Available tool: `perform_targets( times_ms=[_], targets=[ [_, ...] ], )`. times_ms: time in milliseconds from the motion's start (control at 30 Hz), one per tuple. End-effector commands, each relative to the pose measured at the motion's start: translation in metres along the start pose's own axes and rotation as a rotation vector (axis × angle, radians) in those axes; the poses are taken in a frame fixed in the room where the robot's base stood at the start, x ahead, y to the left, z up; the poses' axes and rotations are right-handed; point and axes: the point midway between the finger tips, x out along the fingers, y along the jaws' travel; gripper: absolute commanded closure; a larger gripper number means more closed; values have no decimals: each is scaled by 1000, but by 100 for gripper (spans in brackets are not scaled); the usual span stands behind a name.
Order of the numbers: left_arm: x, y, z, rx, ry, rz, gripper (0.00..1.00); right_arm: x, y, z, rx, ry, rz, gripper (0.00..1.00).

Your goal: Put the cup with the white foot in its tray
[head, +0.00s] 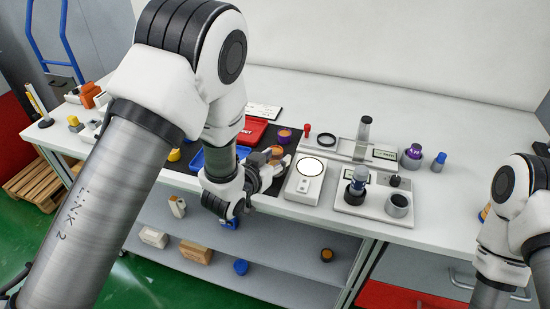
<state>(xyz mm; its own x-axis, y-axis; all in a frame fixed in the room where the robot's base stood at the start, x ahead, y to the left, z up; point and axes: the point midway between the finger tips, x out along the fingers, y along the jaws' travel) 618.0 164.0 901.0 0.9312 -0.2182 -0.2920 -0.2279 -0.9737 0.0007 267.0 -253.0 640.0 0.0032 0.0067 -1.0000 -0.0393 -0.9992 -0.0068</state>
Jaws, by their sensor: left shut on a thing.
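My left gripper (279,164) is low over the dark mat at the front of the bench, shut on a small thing. Its fingers and wrist largely hide what they hold. A small orange and purple cup (277,152) shows right at its fingers; I cannot see its foot, nor tell for sure that it is the held thing. Another purple and orange cup (284,134) stands just behind. A red tray (251,132) lies behind my wrist and a blue tray (200,160) to its left, partly hidden by my arm. My right arm is at the right edge; its gripper is not visible.
A white scale with a round plate (308,187) stands close right of the left gripper. Beyond it are a grey station (371,204) with a blue-topped vial, a tall clear cylinder (363,133) and a purple-labelled jar (412,156). Free bench lies at the back right.

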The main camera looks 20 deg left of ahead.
Motion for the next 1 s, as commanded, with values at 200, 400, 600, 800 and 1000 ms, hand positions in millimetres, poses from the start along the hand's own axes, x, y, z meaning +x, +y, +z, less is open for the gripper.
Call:
perform_targets(
  times_ms=[200,400,600,800,1000],
  targets=[
    [1,0,2,0,1,0,32,2,0,0,0,0,0,100],
    [1,0,2,0,1,0,32,2,0,0,0,0,0,100],
    [-6,0,-4,0,0,-1,32,-2,0,0,0,1,0,100],
    [-55,-1,-2,-2,0,-2,32,8,0,0,0,0,0,100],
    [-105,0,-16,-3,-5,2,32,-24,0,0,0,-1,0,100]
  ],
)
